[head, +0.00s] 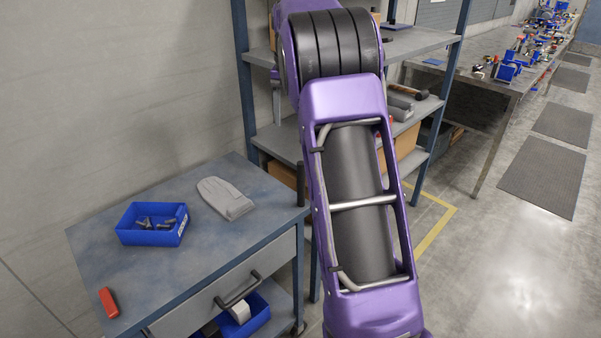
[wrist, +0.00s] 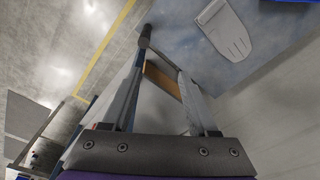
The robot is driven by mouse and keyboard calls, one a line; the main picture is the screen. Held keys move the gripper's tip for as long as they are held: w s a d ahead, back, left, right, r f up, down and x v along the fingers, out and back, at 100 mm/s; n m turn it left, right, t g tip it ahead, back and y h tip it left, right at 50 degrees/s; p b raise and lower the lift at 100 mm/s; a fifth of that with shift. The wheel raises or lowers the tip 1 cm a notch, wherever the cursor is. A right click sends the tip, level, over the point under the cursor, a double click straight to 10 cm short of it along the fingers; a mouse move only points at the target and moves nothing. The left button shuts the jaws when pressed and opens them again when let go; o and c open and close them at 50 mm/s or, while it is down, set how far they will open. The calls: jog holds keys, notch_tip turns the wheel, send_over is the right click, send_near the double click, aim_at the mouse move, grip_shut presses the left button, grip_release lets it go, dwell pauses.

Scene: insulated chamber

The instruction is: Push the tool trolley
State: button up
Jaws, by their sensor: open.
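The tool trolley (head: 175,270) stands at the lower left in the head view, with a worn blue-grey top, a grey drawer with a dark bar handle (head: 238,288) and a lower shelf. Its top also shows at the upper right in the wrist view (wrist: 270,47). A black grip-like bar end (wrist: 146,36) shows by the trolley's edge in the wrist view, near the tip of one finger. My gripper (wrist: 163,65) is open, with its fingers apart at the trolley's edge. I cannot tell whether it touches. In the head view my arm hides the gripper.
On the trolley lie a blue bin (head: 153,224) with small dark parts, a grey moulded item (head: 225,197) and a red item (head: 109,302). A shelving rack (head: 243,90) stands close behind. Open floor (head: 480,270) with mats lies to the right; a long cluttered bench is beyond.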

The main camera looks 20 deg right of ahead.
jog(key=shift+m+g, duration=0.3)
jog(key=shift+g, duration=0.2)
jog(key=s+d+f, duration=0.2)
jog(key=shift+d+f, duration=0.15)
jog(key=shift+f, duration=0.2)
notch_tip(320, 180, down, 17)
jog(key=b, duration=0.2)
jog(key=shift+r+b, duration=0.2)
jog(key=shift+b, duration=0.1)
grip_shut()
dwell(0.5)
